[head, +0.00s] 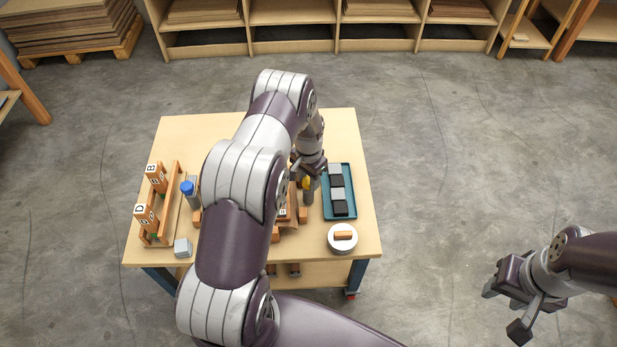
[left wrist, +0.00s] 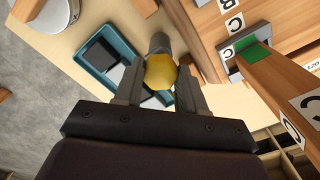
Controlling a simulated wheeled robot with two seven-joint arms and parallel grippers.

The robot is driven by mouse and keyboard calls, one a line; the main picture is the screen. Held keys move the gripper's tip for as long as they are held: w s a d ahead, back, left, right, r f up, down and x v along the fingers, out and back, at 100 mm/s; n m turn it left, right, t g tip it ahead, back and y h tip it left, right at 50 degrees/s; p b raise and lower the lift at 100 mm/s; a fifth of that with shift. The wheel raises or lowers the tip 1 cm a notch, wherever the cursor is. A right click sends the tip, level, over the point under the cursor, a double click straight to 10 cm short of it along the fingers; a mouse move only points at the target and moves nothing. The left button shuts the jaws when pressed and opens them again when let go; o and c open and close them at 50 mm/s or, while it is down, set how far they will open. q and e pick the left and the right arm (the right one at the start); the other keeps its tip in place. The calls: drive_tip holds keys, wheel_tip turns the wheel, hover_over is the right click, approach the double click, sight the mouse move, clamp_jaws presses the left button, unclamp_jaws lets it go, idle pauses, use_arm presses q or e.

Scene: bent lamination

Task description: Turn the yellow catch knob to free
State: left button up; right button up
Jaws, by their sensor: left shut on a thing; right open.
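The yellow catch knob (left wrist: 160,71) sits between the two fingers of my left gripper (left wrist: 160,84) in the left wrist view. The fingers are shut on its sides, and a grey cylindrical part shows just beyond it. In the head view a small bit of the yellow knob (head: 306,183) shows at my left gripper (head: 309,180), to the left of the teal tray. The knob's turn position cannot be told. My right gripper (head: 504,311) is open and empty, off to the right over the floor, away from the table.
The teal tray (head: 352,210) holds dark and grey blocks. A round white pot (head: 343,246) with a wooden piece stands in front of it. My left arm hides the table's middle.

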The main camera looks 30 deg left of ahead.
idle(0.3)
use_arm(q)
drive_tip(key=o, duration=1.1)
drive_tip(key=shift+c, duration=0.2)
drive_tip(key=shift+r, duration=0.1)
wheel_tip(320, 180, up, 12)
drive_tip(key=p, duration=0.1)
drive_tip(key=shift+r, duration=0.25)
